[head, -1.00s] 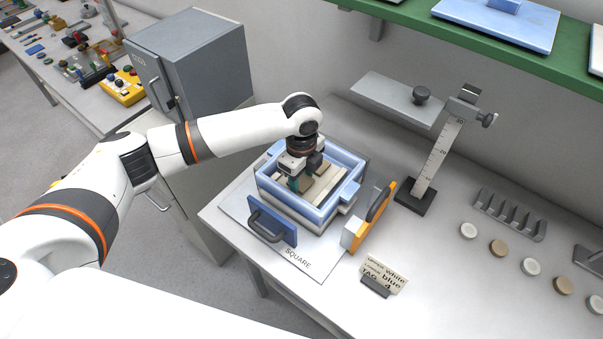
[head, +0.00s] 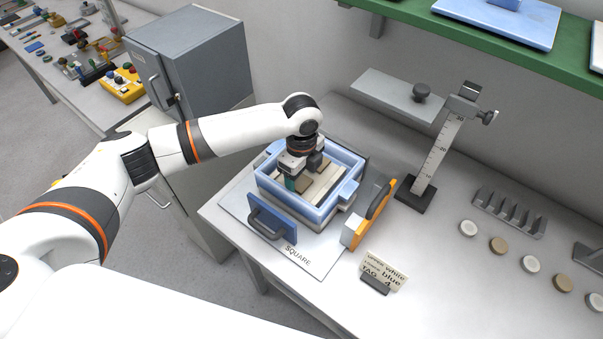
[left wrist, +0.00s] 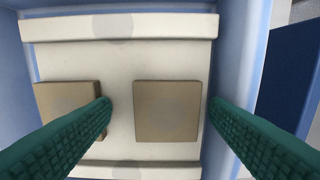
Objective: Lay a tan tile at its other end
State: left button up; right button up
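Two tan square tiles lie flat side by side on the pale floor of a blue-walled box (head: 315,215). In the left wrist view they are the left tile (left wrist: 66,98) and the right tile (left wrist: 167,110), with a gap between them. My left gripper (left wrist: 160,103) points down into the box, its green ribbed fingers spread wide. The right tile lies between the fingers with space on both sides, so it is not gripped. The left finger hides part of the left tile. In the head view the left gripper (head: 299,180) hides part of the box floor. My right gripper is not in view.
A blue plate with a handle (head: 271,222) stands before the box, and an orange-edged block (head: 362,230) at its right. A tag card (head: 383,272), a ruler stand (head: 430,165) and several round discs (head: 498,246) are on the bench. A green shelf (head: 560,70) hangs above.

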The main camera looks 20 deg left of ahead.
pick_arm(q)
jog(key=shift+r, duration=0.1)
notch_tip(320, 180, up, 12)
jog(key=b, duration=0.2)
dwell(0.3)
